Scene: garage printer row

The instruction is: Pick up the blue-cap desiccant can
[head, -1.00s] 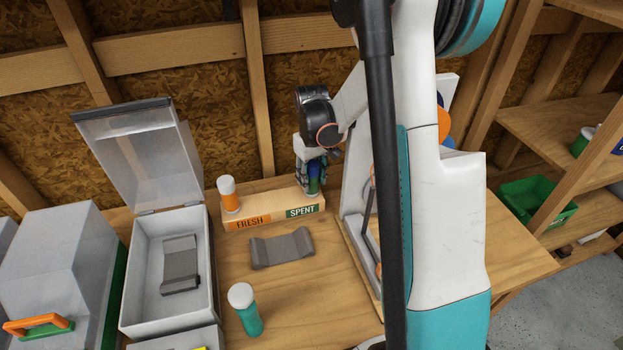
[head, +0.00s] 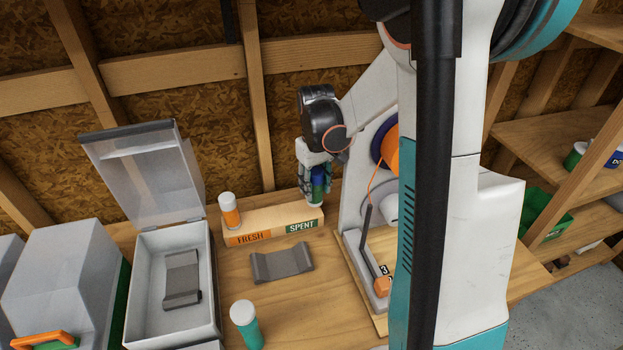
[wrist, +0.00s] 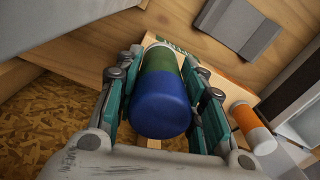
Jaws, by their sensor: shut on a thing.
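The blue-cap desiccant can (head: 317,187) has a blue cap and a green body. My gripper (head: 316,181) is shut on it at the SPENT end of the wooden stand (head: 262,232). In the wrist view the can (wrist: 163,98) sits between both fingers of my gripper (wrist: 166,85), its blue cap toward the camera. The can looks upright. I cannot tell whether its base still touches the stand.
An orange-and-white can (head: 230,211) stands on the FRESH end. A teal can with a white cap (head: 246,325) stands in front. A grey cradle (head: 282,263) lies between. An open box (head: 176,240) is at left, a printer (head: 384,262) at right.

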